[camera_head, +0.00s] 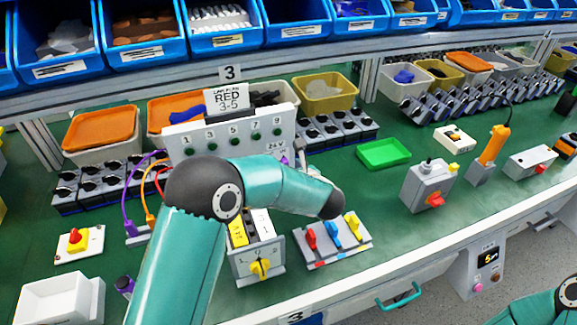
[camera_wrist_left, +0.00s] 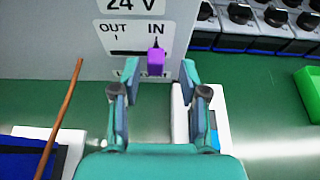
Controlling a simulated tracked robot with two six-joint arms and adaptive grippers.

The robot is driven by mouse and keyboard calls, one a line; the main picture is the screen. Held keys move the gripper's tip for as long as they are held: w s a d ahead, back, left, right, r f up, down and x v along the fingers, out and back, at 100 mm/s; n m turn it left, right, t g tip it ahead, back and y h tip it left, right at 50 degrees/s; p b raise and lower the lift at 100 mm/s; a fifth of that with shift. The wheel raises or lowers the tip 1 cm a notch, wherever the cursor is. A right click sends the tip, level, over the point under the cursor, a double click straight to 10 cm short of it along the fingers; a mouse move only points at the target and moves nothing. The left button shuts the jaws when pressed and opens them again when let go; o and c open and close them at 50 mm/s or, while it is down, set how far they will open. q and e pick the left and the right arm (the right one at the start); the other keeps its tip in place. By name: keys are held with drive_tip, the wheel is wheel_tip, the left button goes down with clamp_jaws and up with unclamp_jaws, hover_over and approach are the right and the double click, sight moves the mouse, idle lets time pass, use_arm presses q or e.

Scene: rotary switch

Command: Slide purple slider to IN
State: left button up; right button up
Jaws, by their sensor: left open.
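The purple slider (camera_wrist_left: 156,62) shows in the left wrist view on a pale panel (camera_wrist_left: 70,45) marked "24 V". It sits at the right end of its slot, below the word IN; the word OUT is to its left. My left gripper (camera_wrist_left: 155,88) is open, its two fingers either side of the slider's line and a little nearer the camera. Nothing is between the fingers, and I cannot tell whether either touches the slider. In the head view my left arm covers much of the panel (camera_head: 217,138), and the gripper is mostly hidden. My right gripper is out of view.
A block with red, blue and yellow levers (camera_head: 350,250) and a box with a yellow rotary knob (camera_head: 245,263) stand in front of the panel. A green tray (camera_head: 383,153) lies to the right. Bins and dark switches line the back.

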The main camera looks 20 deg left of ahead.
use_arm(q)
drive_tip(key=v, duration=1.1)
